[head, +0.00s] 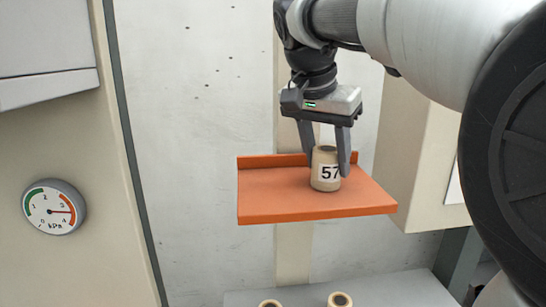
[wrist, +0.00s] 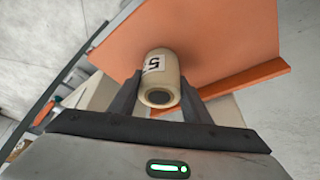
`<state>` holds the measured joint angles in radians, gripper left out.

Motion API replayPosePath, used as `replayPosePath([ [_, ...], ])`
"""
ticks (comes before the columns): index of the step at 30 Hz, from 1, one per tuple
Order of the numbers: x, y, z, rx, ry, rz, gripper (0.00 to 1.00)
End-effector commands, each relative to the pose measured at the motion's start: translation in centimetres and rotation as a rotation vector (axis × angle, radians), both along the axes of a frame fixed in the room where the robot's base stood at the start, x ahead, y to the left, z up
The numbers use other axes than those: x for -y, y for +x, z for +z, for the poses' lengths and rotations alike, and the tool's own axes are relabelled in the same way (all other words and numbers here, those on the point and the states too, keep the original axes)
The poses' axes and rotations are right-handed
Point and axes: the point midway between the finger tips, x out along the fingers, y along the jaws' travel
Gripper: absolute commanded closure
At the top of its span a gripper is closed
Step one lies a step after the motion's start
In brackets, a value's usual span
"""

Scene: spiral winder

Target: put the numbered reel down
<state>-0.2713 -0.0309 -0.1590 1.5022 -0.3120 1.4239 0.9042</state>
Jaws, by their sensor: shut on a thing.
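The numbered reel (head: 325,172) is a cream cylinder with a white label reading 57. It stands upright at the orange shelf (head: 275,205) in the head view, over its middle. Whether its base touches the shelf I cannot tell. My gripper (head: 328,172) points down from above with one finger on each side of the reel and is shut on it. In the wrist view the reel (wrist: 160,78) sits between the fingers (wrist: 160,100), its hollow top end facing the camera and part of its label showing. The orange shelf (wrist: 215,45) lies beyond it.
The shelf has a raised lip at its back. Two more reels (head: 340,300) (head: 270,303) stand on a grey surface (head: 390,288) below. A cream box (head: 425,160) is right of the shelf. A round kPa gauge (head: 54,207) is on the left panel. The shelf's left part is bare.

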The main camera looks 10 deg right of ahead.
Motion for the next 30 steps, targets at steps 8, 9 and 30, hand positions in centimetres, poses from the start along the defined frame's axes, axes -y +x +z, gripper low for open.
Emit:
replayPosePath([
  [8, 0.0, 0.0, -0.2, 0.0, 0.0, 0.0, 0.38],
  [9, 0.0, 0.0, -0.2, 0.0, 0.0, 0.0, 0.38],
  [30, -2.4, -2.3, 8.3, 0.003, 0.001, 0.001, 0.38],
])
